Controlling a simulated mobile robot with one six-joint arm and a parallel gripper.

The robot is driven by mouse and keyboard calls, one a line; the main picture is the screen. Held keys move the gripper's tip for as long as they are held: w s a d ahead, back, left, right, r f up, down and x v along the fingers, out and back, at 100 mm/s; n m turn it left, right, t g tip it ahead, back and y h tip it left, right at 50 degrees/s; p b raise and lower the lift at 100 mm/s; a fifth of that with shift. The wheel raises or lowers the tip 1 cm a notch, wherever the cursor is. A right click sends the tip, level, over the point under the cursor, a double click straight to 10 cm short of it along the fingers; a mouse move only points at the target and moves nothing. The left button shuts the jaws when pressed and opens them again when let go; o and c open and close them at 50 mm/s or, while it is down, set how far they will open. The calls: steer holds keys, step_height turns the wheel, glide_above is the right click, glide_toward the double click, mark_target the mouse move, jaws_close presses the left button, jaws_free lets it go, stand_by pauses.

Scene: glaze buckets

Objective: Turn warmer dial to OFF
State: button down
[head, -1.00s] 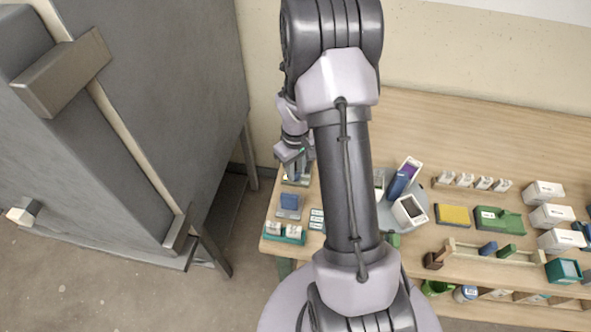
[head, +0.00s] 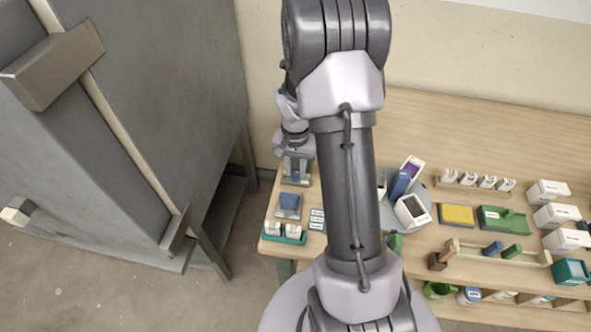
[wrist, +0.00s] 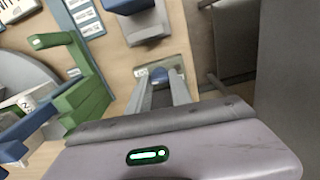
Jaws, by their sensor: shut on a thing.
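In the head view my gripper (head: 297,172) is over the same plate, partly hidden by my arm.
A blue-topped grey device (head: 289,204) stands in front of the plate, also in the wrist view (wrist: 147,24). A teal tray (head: 284,234) with white blocks is nearer the front edge. A green stand (wrist: 78,85) is left of the gripper. A grey cabinet (head: 180,90) stands left.

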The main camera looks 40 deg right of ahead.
mark_target(296, 172)
steer(key=shift+m+b, duration=0.5)
steer(key=shift+m, duration=1.6)
steer(key=c, duration=1.2)
jaws_free()
steer(key=shift+o, duration=0.2)
step_height(296, 172, up, 18)
steer(key=p, duration=0.6)
steer(key=shift+f+p, duration=0.25)
steer(key=shift+p, duration=0.05)
